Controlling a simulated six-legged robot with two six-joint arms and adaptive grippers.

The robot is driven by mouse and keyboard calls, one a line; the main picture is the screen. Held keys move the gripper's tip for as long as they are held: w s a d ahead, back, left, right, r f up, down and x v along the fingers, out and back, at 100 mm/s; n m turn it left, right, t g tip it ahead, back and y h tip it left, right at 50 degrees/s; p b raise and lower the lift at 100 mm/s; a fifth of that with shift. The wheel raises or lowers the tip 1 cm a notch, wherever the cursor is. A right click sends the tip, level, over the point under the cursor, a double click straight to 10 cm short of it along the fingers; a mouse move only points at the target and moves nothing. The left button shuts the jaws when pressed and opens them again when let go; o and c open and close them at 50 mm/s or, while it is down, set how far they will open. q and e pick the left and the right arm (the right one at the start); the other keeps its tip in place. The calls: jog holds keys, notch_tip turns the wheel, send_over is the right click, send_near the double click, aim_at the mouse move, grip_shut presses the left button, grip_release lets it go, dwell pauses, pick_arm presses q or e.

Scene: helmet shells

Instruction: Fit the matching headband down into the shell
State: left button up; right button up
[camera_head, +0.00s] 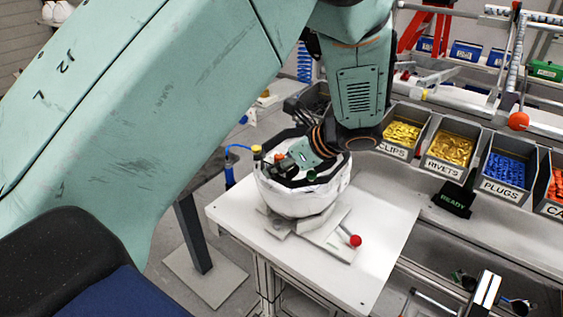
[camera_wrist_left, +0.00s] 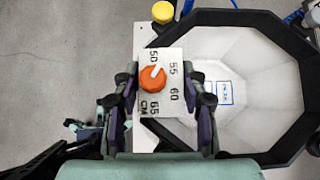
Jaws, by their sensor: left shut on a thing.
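The white faceted shell (camera_head: 302,200) sits open side up on a fixture on the white table. A black many-sided headband (camera_head: 283,138) shows at its rim; in the left wrist view the headband (camera_wrist_left: 240,17) rings the pale shell inside (camera_wrist_left: 265,65). I cannot tell how deep it sits. My left gripper (camera_head: 290,158) is over the near-left rim, shut on the headband's size plate (camera_wrist_left: 146,112) with its orange dial (camera_wrist_left: 152,79). The fingers (camera_wrist_left: 161,85) stand on both sides of the plate. A blue-outlined label (camera_wrist_left: 225,92) lies inside the shell. My right gripper is not in view.
A red ball knob (camera_head: 355,240) sticks out at the fixture's front. A yellow-capped post (camera_head: 256,151) stands at the shell's left. Bins of clips (camera_head: 402,133), rivets (camera_head: 450,148) and plugs (camera_head: 505,170) line the right, with a READY sign (camera_head: 454,200). The table's front right is bare.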

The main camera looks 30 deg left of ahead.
pick_arm(q)
jog(key=shift+f, duration=0.2)
jog(key=shift+a+f, duration=0.1)
jog(key=shift+w+f+b, duration=0.15)
jog(key=shift+f+b, duration=0.15)
jog(key=shift+f, duration=0.3)
jog(key=o, duration=1.4)
notch_tip(320, 180, up, 10)
